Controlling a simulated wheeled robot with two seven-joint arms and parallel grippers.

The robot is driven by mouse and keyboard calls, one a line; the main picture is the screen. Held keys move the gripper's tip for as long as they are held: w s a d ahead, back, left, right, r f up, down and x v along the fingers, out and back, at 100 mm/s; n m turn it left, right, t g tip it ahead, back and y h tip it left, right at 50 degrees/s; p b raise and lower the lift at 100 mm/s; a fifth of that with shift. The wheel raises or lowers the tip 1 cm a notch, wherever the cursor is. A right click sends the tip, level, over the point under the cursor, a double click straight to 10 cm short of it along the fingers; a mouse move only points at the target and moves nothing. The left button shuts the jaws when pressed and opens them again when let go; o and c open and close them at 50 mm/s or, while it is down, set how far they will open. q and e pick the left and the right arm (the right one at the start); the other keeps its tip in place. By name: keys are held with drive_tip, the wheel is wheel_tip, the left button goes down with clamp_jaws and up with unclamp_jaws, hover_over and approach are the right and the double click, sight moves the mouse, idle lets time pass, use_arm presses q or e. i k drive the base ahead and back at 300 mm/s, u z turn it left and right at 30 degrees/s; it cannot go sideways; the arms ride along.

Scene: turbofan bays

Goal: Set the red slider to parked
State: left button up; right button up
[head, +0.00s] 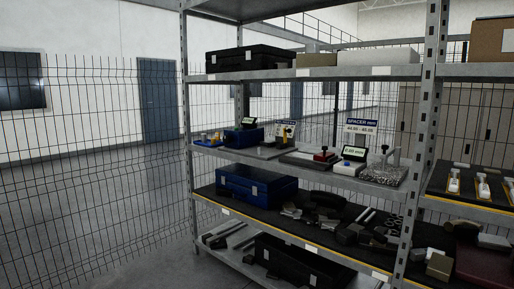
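I cannot make out a red slider for certain. A small red block with a dark top (324,156) sits on the middle shelf, left of a display reading in mm (354,153). It is too small to tell whether it is a slider or what setting it has. No parked mark is readable. Neither of my grippers is in view.
A metal shelf rack (433,80) fills the middle and right. Its shelves hold black cases (250,58), a blue case (256,185), gauges and loose tools. A sign (361,126) reads "SPACER mm". A wire mesh fence (90,160) stands at the left, with grey floor beyond.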

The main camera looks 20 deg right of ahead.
sight(323, 156)
drive_tip(key=u, duration=0.15)
drive_tip(key=i, duration=1.4)
drive_tip(key=z, duration=0.95)
drive_tip(key=i, duration=1.1)
drive_tip(key=z, duration=1.2)
